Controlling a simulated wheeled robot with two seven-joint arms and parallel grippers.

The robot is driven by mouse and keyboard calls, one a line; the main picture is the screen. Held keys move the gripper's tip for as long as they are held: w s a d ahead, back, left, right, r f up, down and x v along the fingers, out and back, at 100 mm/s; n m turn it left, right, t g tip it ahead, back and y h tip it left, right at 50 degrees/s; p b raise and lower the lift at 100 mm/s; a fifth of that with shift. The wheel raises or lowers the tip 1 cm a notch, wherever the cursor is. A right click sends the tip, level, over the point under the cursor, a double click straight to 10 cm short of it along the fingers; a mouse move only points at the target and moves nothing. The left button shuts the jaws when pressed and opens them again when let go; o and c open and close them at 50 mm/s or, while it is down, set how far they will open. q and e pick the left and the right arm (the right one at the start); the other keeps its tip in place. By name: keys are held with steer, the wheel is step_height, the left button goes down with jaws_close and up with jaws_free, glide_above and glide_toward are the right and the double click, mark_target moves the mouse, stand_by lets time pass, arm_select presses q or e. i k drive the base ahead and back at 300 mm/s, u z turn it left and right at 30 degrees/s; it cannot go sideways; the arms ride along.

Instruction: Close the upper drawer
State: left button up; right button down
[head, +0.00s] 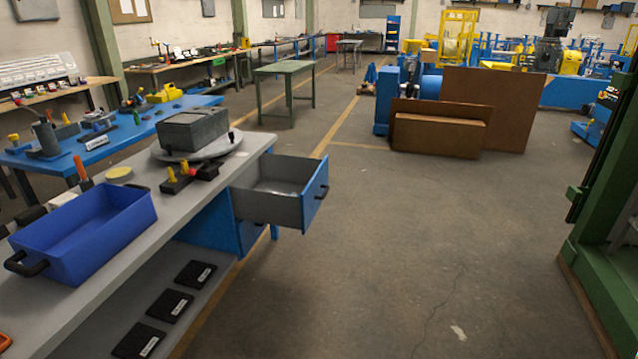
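The upper drawer (270,203) is pulled out from the blue cabinet under the right end of the grey workbench (130,250). It has grey inner walls and a blue front (315,193) with a dark handle (322,192). Its inside looks mostly empty. A lower drawer front with a dark handle (257,227) shows below it and looks shut. Neither of my grippers is in the head view.
A blue bin (85,232) with black handles and a grey box (193,128) on a round plate stand on the bench. Black cases (170,305) lie on the lower shelf. Floor (400,250) right of the drawer is clear. A green frame (605,230) stands far right.

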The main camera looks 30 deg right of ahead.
mark_target(261, 193)
steer(key=z, duration=1.05)
steer(key=i, duration=1.05)
steer(key=z, duration=0.7)
steer(key=i, duration=1.65)
steer(key=u, duration=1.5)
steer(key=i, duration=0.5)
steer(key=u, duration=0.45)
